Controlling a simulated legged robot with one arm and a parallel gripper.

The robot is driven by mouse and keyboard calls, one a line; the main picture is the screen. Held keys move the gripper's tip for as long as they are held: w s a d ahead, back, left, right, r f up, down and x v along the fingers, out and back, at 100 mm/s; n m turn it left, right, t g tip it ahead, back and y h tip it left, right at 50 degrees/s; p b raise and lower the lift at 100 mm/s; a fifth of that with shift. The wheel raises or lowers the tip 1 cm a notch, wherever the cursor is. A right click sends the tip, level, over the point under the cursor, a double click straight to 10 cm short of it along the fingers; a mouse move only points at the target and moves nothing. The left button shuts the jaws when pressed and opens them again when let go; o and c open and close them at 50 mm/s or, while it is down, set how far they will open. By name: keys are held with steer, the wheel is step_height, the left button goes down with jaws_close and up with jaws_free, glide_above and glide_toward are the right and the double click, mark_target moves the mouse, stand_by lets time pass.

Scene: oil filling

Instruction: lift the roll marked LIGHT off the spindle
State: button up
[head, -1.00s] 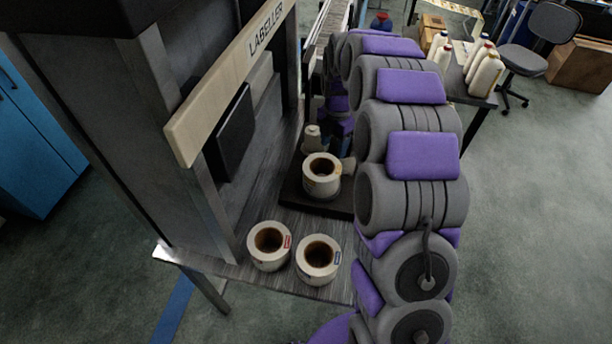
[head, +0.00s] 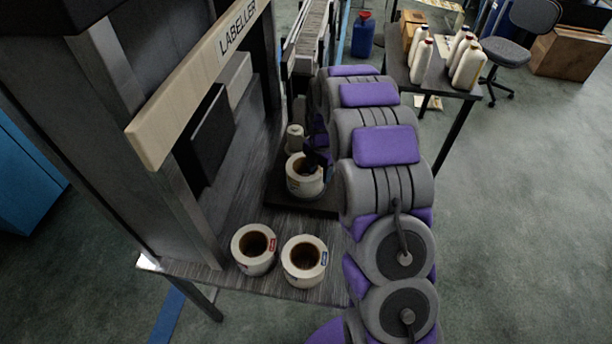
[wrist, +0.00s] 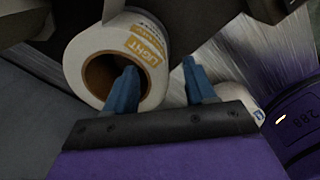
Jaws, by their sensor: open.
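The roll marked LIGHT (wrist: 147,42) is white with a yellow label and a brown core, large in the upper left of the wrist view. In the head view a white roll (head: 303,187) with a yellowish mark sits on the dark base of the labeller. My gripper (wrist: 159,66) is open. In the wrist view its left blue finger overlaps the core opening and its right finger is beyond the roll's outer side, so the roll's wall lies between them. In the head view my gripper (head: 317,160) is at the roll's top, mostly hidden by my arm. The spindle is hidden.
Two more white rolls, one with a red label (head: 254,262) and one with a blue label (head: 304,277), stand at the shelf's near edge. The LABELLER beam (head: 195,85) overhangs on the left. A small white cylinder (head: 294,138) is behind the roll.

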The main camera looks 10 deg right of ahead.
mark_target(316, 175)
steer(key=f, duration=0.2)
steer(key=f+b, duration=0.1)
steer(key=f, duration=0.1)
steer(key=shift+w+a, duration=0.1)
steer(key=shift+a, duration=0.1)
steer(key=shift+a+f, duration=0.3)
steer(key=shift+a+r, duration=0.1)
steer(key=shift+a, duration=0.25)
steer(key=shift+d, duration=0.7)
steer(key=c, duration=0.7)
steer(key=shift+a, duration=0.2)
steer(key=shift+c, duration=1.4)
steer(key=shift+a, duration=0.3)
jaws_close()
steer(key=shift+d, duration=0.1)
